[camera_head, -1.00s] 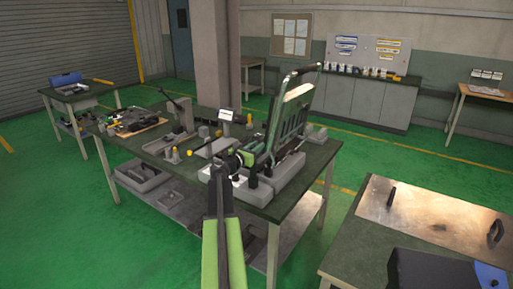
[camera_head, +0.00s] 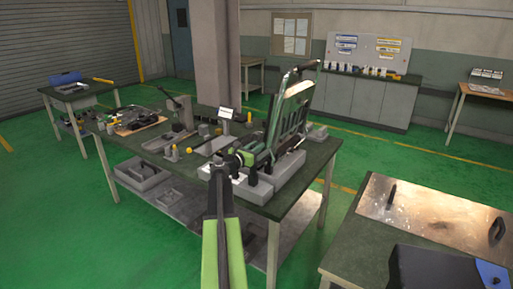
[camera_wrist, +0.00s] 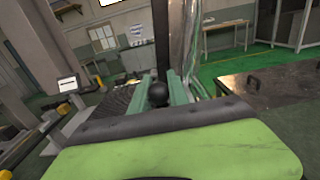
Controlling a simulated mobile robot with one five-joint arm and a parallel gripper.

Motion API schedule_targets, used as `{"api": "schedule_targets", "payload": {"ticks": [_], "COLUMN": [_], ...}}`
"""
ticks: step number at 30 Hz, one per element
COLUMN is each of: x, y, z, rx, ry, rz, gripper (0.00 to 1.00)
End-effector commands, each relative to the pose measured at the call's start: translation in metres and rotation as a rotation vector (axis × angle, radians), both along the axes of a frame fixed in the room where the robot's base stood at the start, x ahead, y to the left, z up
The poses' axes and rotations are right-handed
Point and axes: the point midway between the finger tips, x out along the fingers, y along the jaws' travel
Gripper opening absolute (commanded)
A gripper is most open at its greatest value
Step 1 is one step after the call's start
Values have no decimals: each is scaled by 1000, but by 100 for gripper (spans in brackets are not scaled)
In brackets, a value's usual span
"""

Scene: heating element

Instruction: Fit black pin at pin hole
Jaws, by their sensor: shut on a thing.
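My gripper (camera_head: 243,159) is at the end of the green arm, at the foot of the upright assembly on the workbench. In the wrist view my gripper (camera_wrist: 160,88) shows two teal fingers on either side of a round black end, which looks like the black pin (camera_wrist: 158,96). The gripper is shut on it. The upright assembly (camera_head: 290,112) has a green frame with slots and stands in a grey base (camera_head: 276,185). The pin hole cannot be made out. The pin's far end is hidden.
The workbench (camera_head: 290,212) also carries a small white sign (camera_head: 226,114), several small yellow-topped parts and a black lever fixture (camera_head: 180,112). A second bench with a metal plate (camera_head: 430,215) stands at the right. Green floor lies open between the benches.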

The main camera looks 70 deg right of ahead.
Motion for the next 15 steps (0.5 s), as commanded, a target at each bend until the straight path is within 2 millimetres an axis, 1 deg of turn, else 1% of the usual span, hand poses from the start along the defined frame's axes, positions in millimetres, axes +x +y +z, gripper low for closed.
{"api": "schedule_targets", "payload": {"ticks": [12,13,15], "x": [0,0,0], "y": [0,0,0], "z": [-12,-10,-10], "rx": [0,0,0], "ry": [0,0,0], "rz": [0,0,0], "gripper": [0,25,34]}}
